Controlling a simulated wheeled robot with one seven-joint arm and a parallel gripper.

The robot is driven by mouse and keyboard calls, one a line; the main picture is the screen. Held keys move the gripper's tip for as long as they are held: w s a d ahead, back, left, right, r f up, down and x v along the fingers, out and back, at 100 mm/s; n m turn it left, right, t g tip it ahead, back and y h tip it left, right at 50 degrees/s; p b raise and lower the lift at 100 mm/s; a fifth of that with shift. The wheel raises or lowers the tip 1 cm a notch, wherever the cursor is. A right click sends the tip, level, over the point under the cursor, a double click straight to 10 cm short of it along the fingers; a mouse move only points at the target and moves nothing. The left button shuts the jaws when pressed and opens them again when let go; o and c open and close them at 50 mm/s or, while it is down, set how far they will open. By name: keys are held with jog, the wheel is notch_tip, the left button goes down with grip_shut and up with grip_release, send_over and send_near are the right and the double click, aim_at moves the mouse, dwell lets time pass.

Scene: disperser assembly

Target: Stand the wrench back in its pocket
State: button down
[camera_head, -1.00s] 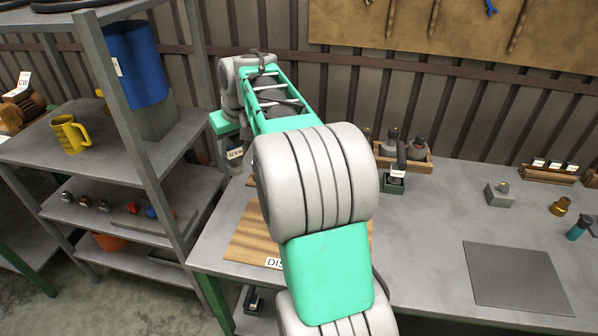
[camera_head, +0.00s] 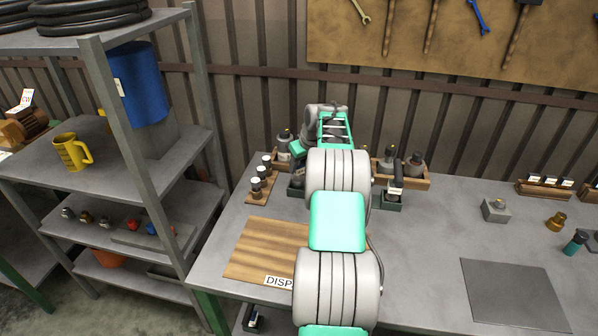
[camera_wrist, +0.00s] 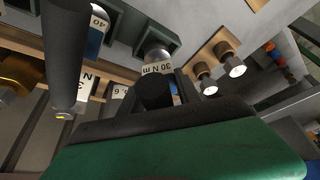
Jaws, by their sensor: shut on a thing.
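The wrench (camera_wrist: 155,92), with a dark round handle end and a tag reading 30 N m, is gripped in my gripper (camera_wrist: 158,86) in the wrist view. Its metal part (camera_wrist: 156,54) is at a dark green pocket (camera_wrist: 128,20); I cannot tell whether it is inside or just above. In the head view my arm hides the gripper and the wrench. A green holder (camera_head: 295,189) shows partly, left of my arm. A similar holder (camera_head: 387,200) with a tagged dark tool (camera_head: 397,182) stands right of my arm.
A wooden rack of round-topped pieces (camera_head: 262,181) stands left of my arm, and a wooden tray with bottles (camera_head: 414,178) stands right. A large dark cylinder (camera_wrist: 66,50) is close on the left in the wrist view. The grey mat (camera_head: 515,295) is clear.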

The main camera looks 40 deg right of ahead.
jog(key=shift+f, duration=1.05)
jog(key=shift+w, duration=0.1)
jog(key=shift+f, duration=0.25)
jog(key=c, duration=0.9)
grip_release()
jog(key=shift+o, duration=0.2)
